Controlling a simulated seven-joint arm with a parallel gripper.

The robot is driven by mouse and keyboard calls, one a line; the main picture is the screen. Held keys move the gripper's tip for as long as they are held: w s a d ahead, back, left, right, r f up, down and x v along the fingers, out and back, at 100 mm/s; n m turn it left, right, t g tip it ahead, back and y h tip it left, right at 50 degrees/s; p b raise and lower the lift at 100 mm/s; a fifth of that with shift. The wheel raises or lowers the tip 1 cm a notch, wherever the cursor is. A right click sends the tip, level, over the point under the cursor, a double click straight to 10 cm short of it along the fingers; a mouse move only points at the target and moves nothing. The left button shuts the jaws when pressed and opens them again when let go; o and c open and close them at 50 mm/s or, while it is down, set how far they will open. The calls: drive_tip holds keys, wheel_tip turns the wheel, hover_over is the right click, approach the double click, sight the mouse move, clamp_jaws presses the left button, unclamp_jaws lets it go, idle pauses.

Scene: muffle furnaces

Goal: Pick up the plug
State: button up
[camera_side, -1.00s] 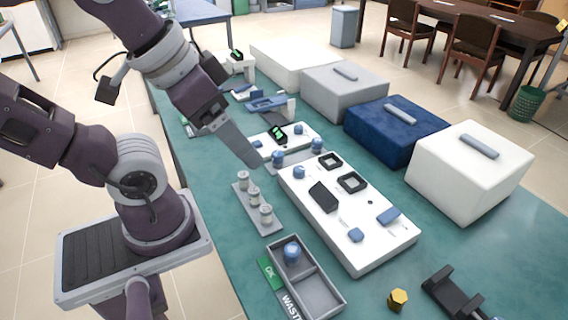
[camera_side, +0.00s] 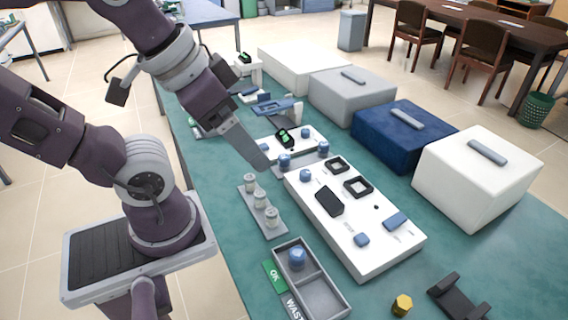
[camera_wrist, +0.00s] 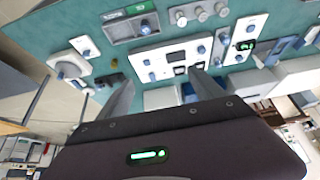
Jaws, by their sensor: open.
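I cannot tell for sure which piece is the plug. Several small blue knob-like pieces are in view. One blue piece (camera_side: 297,257) sits in a compartment of the grey tray (camera_side: 335,281), by the green OK label. Another blue piece (camera_side: 306,175) stands on the white panel (camera_side: 385,254), and two more (camera_side: 284,160) stand behind it on a grey strip. My gripper (camera_side: 263,163) is above the bench, close to that strip in the picture. In the wrist view my gripper (camera_wrist: 160,80) shows two spread fingers with nothing between them.
A grey rack (camera_side: 275,232) holds three pale cylinders. Large white, blue and grey boxes (camera_side: 405,137) line the far side. A gold hexagonal piece (camera_side: 402,305) and a black bracket (camera_side: 457,297) lie at the front right. Bare green bench (camera_side: 500,240) shows at right.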

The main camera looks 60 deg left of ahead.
drive_tip(key=c, duration=0.4)
drive_tip(key=m+g, duration=0.6)
drive_tip(key=m, duration=1.4)
hover_over(284, 157)
drive_tip(key=f, duration=2.4)
drive_tip(key=shift+w+a+f, duration=0.15)
drive_tip(key=shift+w+f, duration=0.05)
drive_tip(key=shift+f, duration=0.1)
wheel_tip(284, 157, down, 7)
drive_tip(key=shift+s+f, duration=0.1)
